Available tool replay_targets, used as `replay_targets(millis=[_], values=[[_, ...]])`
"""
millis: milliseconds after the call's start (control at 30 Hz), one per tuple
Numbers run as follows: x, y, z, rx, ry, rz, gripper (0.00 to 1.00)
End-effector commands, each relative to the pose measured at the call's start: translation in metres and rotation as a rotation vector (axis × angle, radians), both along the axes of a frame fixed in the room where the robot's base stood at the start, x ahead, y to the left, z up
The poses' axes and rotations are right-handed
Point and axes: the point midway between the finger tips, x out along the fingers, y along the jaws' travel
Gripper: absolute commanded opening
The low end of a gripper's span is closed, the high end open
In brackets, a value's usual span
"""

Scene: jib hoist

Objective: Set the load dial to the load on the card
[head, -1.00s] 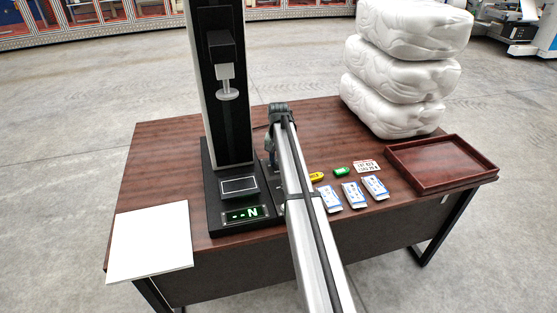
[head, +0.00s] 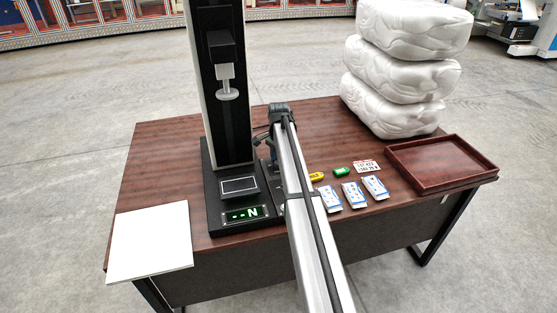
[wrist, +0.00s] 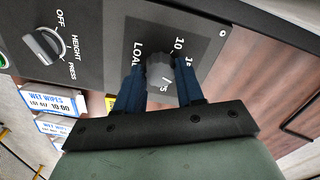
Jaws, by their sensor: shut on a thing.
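The load dial (wrist: 159,72) is a grey knob on the dark panel in the wrist view, beside the word LOAD. Numbers including 10 and 15 are printed around it. My gripper (wrist: 160,88) has its two blue fingers on either side of the knob, shut on it. Which number the dial points to is hard to read. In the head view my gripper (head: 268,145) is at the right side of the black machine, and my arm hides the dial. The card (head: 367,167) lies on the table, white and red with print too small to read.
The display (head: 245,213) on the machine (head: 228,100) reads "--N". A HEIGHT/PRESS knob (wrist: 43,45) is on the same panel. Several wipes packs (head: 353,195), yellow and green items, a brown tray (head: 440,165) and a white board (head: 150,240) are on the table.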

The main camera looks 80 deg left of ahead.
Motion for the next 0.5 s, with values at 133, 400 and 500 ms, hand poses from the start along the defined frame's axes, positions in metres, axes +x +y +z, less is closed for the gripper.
replay_targets(millis=[133, 400, 500], values=[[0.0, -0.0007, -0.0011, -0.002, 0.0, -0.028, 0.07], [-0.0001, -0.0008, -0.0012, -0.002, 0.0, -0.039, 0.07], [-0.0001, -0.0008, -0.0012, -0.002, 0.0, -0.038, 0.07]])
